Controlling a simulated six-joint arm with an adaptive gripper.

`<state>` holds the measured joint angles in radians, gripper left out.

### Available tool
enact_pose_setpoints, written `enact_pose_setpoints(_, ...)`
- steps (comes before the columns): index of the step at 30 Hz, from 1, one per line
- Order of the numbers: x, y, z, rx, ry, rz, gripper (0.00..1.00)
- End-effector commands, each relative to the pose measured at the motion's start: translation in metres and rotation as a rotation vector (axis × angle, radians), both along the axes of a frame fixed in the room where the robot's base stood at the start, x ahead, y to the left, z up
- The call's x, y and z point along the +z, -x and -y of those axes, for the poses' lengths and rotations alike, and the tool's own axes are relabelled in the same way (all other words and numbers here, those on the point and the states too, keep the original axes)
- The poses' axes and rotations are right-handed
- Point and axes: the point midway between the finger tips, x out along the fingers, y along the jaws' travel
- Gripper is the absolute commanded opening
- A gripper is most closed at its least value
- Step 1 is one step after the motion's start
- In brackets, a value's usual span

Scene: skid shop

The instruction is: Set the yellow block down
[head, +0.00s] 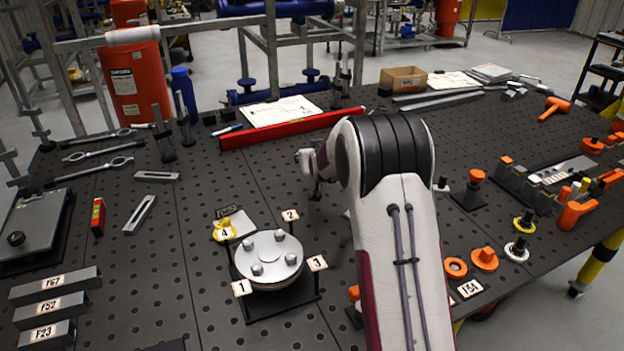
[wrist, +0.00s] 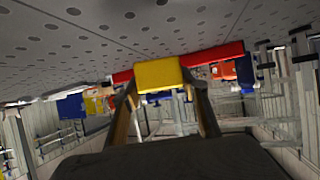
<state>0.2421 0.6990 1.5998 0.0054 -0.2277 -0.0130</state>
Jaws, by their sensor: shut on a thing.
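The yellow block (wrist: 158,74) sits between the two fingertips of my gripper (wrist: 162,88) in the wrist view, and the fingers are shut on it. The wrist view is upside down, with the perforated dark table (wrist: 215,22) along its top. I cannot tell whether the block touches the table or hangs above it. In the head view my arm hides the block and most of my gripper; only a part of the wrist shows left of the arm, over the middle of the table.
A round flange (head: 268,258) with numbered tags stands left of my arm. A long red bar (head: 290,128) lies behind my wrist. Orange knobs and fixtures (head: 485,258) stand at the right.

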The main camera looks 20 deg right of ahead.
Motion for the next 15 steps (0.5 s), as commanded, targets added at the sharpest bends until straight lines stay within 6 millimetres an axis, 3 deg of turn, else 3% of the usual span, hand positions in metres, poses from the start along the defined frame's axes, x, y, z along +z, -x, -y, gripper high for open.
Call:
enact_pose_setpoints(6,-0.027,0.000,0.000,0.000,0.000,0.000,0.19)
enact_pose_setpoints(15,-0.034,0.000,0.000,0.000,0.000,0.002,0.19)
